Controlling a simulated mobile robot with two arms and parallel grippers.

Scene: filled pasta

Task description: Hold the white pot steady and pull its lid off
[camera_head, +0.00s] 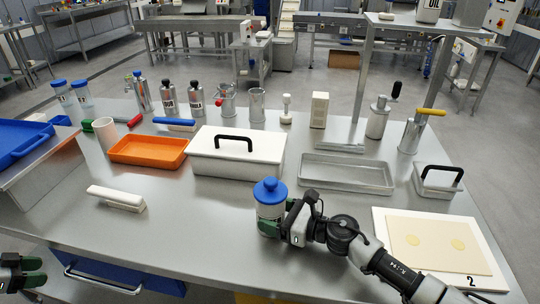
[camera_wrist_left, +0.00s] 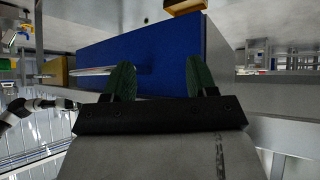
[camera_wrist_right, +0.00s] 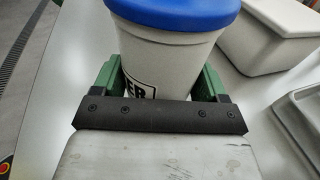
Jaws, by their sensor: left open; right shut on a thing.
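The white pot (camera_head: 269,213) stands on the steel table near its front edge, upright, with its blue lid (camera_head: 270,190) on. My right gripper (camera_head: 277,222) is shut on the pot's body below the lid. In the right wrist view, the pot (camera_wrist_right: 165,50) sits between the green fingers, its dark lettering partly hidden, under the blue lid (camera_wrist_right: 180,12). My left gripper (camera_head: 35,272) is open and empty, off the table's front left, far from the pot. The left wrist view shows its two green fingers apart (camera_wrist_left: 158,80) before a blue drawer front (camera_wrist_left: 150,48).
Behind the pot stands a white lidded box (camera_head: 238,165) with a black handle. An orange tray (camera_head: 150,160) is at the left, a metal tray (camera_head: 345,185) at the right. A white-handled tool (camera_head: 116,198) lies front left. The table between it and the pot is clear.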

